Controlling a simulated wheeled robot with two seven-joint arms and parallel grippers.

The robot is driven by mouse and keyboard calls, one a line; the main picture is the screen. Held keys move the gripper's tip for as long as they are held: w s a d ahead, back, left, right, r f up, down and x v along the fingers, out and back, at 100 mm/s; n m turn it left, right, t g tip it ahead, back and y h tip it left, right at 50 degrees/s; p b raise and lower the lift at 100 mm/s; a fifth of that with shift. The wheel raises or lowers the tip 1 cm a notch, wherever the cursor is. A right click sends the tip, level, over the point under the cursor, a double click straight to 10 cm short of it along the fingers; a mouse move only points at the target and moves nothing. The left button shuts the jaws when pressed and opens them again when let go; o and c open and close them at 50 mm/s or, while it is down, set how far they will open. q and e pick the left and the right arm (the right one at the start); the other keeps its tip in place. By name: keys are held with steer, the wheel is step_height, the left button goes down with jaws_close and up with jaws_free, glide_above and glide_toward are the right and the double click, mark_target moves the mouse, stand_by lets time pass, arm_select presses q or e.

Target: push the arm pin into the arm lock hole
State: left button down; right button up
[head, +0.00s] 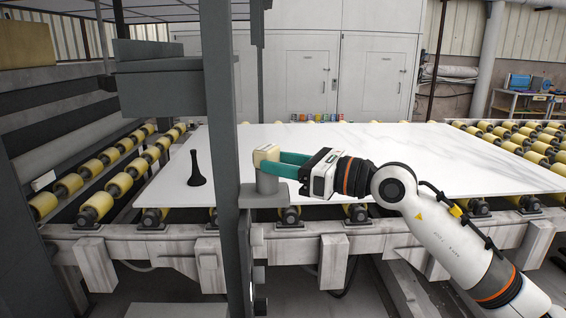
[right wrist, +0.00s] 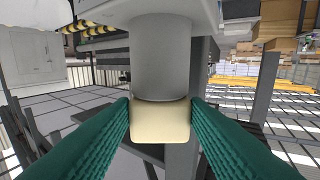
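The arm pin has a cream block-shaped head (head: 266,155); below it a grey cylinder (head: 267,182) stands upright on a grey bracket (head: 262,199) beside a dark post. My right gripper (head: 280,163) reaches in from the right with teal fingers on either side of the cream head. In the right wrist view the fingers flank the cream head (right wrist: 160,121) and appear to touch both its sides. The grey cylinder (right wrist: 160,55) shows beyond it. The lock hole cannot be made out, and how deep the pin sits is hidden. My left gripper is not in view.
A white stone slab (head: 400,150) lies on yellow rollers behind the bracket. A black flared object (head: 195,168) stands on its left part. The grey post (head: 222,130) rises just left of the pin. White cabinets (head: 305,80) stand at the back.

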steer(key=o, duration=0.5)
steer(key=shift+o, duration=0.2)
steer(key=shift+s+d, duration=0.1)
steer(key=shift+d, duration=0.1)
steer(key=b+v, duration=0.5)
steer(key=v, duration=0.6)
steer(key=shift+s+d, duration=0.2)
steer(key=shift+d, duration=0.05)
